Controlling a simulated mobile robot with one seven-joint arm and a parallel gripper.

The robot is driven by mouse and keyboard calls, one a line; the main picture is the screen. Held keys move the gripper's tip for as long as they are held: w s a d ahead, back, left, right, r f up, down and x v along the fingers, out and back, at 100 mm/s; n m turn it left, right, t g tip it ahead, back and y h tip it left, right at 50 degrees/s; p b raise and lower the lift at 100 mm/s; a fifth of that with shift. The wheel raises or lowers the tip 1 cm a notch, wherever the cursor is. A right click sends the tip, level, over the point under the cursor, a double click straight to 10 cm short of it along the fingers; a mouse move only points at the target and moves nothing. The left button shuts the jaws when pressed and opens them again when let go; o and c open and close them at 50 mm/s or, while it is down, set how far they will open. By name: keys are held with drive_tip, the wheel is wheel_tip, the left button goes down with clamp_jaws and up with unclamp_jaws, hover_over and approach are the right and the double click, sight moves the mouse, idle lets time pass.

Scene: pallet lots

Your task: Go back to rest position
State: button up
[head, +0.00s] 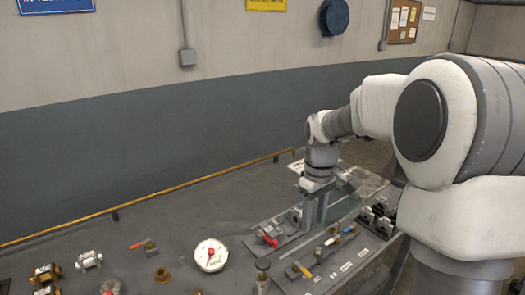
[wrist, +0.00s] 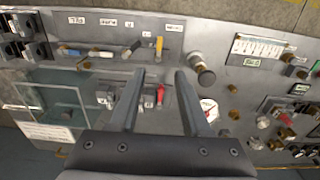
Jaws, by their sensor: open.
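My gripper (head: 314,222) points down over the grey bench near a raised panel of switches in the head view. In the wrist view my gripper (wrist: 159,75) has its two grey fingers apart, with nothing held between them. A red lever (wrist: 160,94) shows between and beyond the fingers, beside small grey switch blocks (wrist: 148,97). In the head view the red lever (head: 269,240) lies to the left of the fingers. I cannot tell whether a fingertip touches the panel.
A white round gauge (head: 210,255) and brass valves (head: 46,273) stand on the bench to the left. A panel with coloured levers (head: 325,255) and black switches (head: 378,218) lies to the right. A yellow rail (head: 190,183) runs along the back. The space above the bench at left is clear.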

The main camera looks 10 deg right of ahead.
drive_tip(key=s+a+r+m+t, duration=0.2)
drive_tip(key=s+r+m, duration=0.1)
drive_tip(key=s, duration=0.8)
drive_tip(key=s+a+r+m+t, duration=0.2)
drive_tip(key=s+r, duration=0.3)
drive_tip(key=s, duration=0.6)
drive_tip(key=shift+s+r+m+t, duration=0.2)
drive_tip(key=shift+s+m+t, duration=0.15)
drive_tip(key=shift+m+t, duration=0.25)
drive_tip(key=shift+d, duration=0.1)
